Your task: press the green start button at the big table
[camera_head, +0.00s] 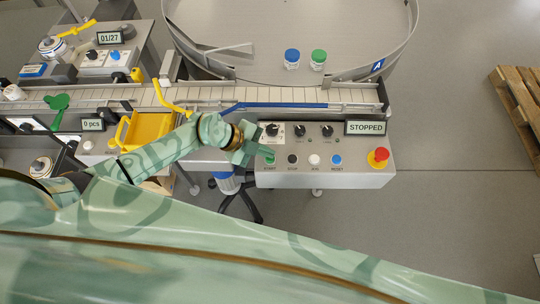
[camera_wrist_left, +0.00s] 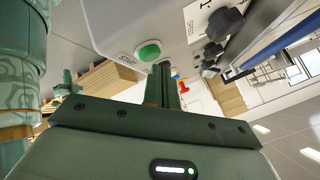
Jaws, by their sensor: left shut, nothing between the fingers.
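The green start button (camera_head: 270,160) is at the left end of the control panel (camera_head: 345,180), above a START label. In the left wrist view the green button (camera_wrist_left: 149,50) shows large and round in a pale ring, just above and left of the fingers. My left gripper (camera_head: 256,150) is shut and empty, with its tip close to the button at the panel's left part. In the left wrist view its closed fingers (camera_wrist_left: 162,86) point towards the panel. I cannot tell whether they touch the button. My right gripper is not in view.
Black, white and blue buttons (camera_head: 336,160) stand in a row right of the green one. A red emergency knob (camera_head: 379,156) sits on a yellow base. A STOPPED display (camera_head: 366,128) and black dials (camera_head: 327,131) are behind. A conveyor (camera_head: 210,96) and round table (camera_head: 265,40) lie beyond.

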